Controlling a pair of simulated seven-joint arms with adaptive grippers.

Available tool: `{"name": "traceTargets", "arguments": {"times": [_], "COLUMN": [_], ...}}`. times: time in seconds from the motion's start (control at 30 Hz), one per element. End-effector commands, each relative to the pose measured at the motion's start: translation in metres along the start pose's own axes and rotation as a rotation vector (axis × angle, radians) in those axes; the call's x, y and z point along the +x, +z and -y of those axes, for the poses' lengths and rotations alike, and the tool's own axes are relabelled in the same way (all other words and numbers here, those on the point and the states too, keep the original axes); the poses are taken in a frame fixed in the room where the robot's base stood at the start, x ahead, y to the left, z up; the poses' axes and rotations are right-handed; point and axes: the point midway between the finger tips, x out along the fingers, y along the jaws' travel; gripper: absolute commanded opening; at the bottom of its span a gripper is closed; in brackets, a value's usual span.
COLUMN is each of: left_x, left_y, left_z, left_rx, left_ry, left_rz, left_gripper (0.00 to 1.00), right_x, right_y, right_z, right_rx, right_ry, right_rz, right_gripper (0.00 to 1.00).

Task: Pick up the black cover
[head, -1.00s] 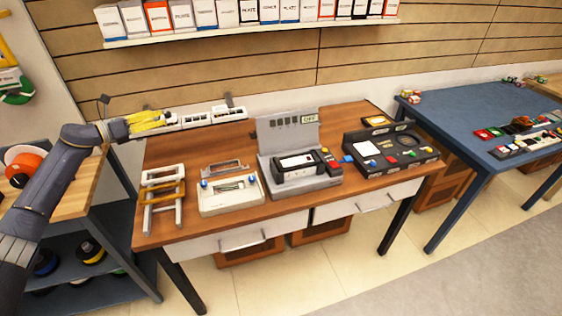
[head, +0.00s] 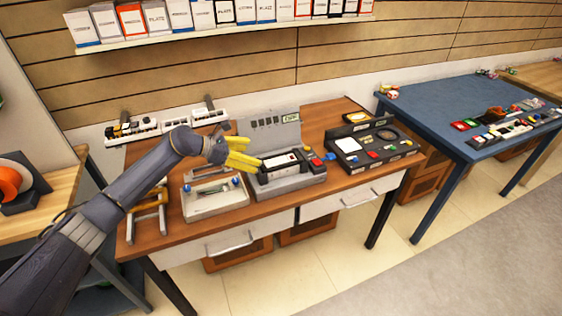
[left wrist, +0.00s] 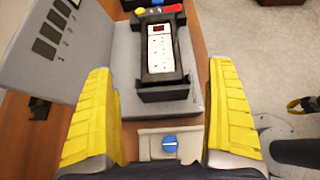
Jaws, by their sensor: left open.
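A black cover-like housing (left wrist: 164,92) surrounds a white strip (left wrist: 160,52) on the grey tester (left wrist: 128,75) in the left wrist view. The same black housing (head: 268,174) shows in the head view, on the tester (head: 290,186) in the middle of the wooden table. I cannot tell whether the housing is a separate piece. My left gripper (head: 256,159) is open at the tester's left side, its yellow fingers pointing toward the black housing. In the left wrist view the fingers stand wide apart, with the housing between and beyond them. Nothing is held. My right gripper is not clearly in view.
The tester's upright grey panel (head: 270,130) stands behind the housing. A white fixture with blue knobs (head: 215,203) is to the left, a black button box (head: 372,148) to the right. A shelf of boxes (head: 225,30) hangs above.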

Motion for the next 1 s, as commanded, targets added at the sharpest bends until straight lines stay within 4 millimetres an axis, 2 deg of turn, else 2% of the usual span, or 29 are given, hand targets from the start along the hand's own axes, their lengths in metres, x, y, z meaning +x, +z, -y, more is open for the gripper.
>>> {"name": "traceTargets", "arguments": {"times": [0.1, 0.3, 0.63, 1.0], "left_x": [0.022, 0.048, 0.064, 0.104], "left_y": [0.001, 0.001, 0.001, 0.002], "left_z": [0.001, 0.000, 0.000, 0.000], "left_rx": [-0.002, -0.002, -0.002, -0.003], "left_ry": [-0.001, 0.000, 0.001, 0.001], "left_rz": [0.002, 0.002, 0.002, 0.002], "left_gripper": [0.89, 0.89, 0.89, 0.89], "right_x": [0.000, 0.000, 0.000, 0.000], "right_y": [0.000, 0.000, 0.001, 0.001], "right_z": [0.000, 0.000, 0.000, 0.000], "right_rx": [0.000, 0.000, 0.000, 0.000], "right_ry": [0.000, 0.000, 0.000, 0.000], "right_rz": [0.000, 0.000, 0.000, 0.002], "right_gripper": [0.00, 0.00, 0.00, 0.00]}}
